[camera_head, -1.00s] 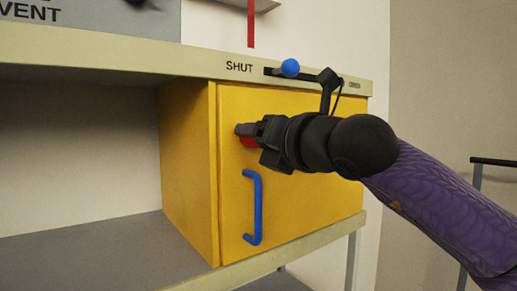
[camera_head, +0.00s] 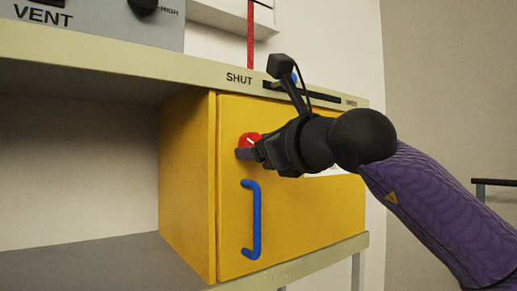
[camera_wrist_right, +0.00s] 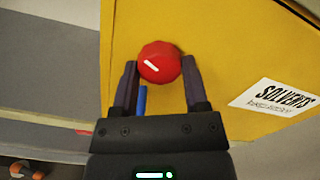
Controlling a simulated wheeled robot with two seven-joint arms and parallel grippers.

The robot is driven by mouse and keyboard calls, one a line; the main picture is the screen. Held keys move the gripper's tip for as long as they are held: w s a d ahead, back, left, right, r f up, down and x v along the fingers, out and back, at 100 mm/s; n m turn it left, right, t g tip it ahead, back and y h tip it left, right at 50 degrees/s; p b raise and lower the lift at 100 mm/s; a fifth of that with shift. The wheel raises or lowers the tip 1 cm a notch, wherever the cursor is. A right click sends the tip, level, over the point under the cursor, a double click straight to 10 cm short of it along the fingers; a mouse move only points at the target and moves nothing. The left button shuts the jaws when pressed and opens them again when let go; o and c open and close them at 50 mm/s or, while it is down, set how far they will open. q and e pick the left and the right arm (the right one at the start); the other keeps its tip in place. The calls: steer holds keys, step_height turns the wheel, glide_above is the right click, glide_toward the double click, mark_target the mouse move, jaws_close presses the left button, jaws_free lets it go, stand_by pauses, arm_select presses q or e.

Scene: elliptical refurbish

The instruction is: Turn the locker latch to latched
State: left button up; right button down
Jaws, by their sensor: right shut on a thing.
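The locker (camera_head: 300,220) is a yellow box with a closed front door under a shelf top. Its latch is a round red knob (camera_head: 250,139) with a short white line, on the door's upper left. In the wrist view the knob (camera_wrist_right: 160,62) sits between the two dark fingers of my right gripper (camera_wrist_right: 160,78), which is shut on it. In the head view this gripper (camera_head: 248,153) reaches in from the right and hides part of the knob. The white line looks slanted there. My left gripper is not in view.
A blue handle (camera_head: 251,220) stands out below the latch. A slot (camera_head: 320,96) marked SHUT at its left end runs along the shelf edge above. A white SOLVENTS label (camera_wrist_right: 275,103) is on the door. The open shelf bay at left is empty.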

steer(key=n, duration=0.5)
steer(key=shift+n, duration=0.4)
stand_by(0.4)
steer(key=shift+c, duration=0.5)
jaws_free()
steer(key=b+v, duration=0.4)
steer(key=v, duration=0.6)
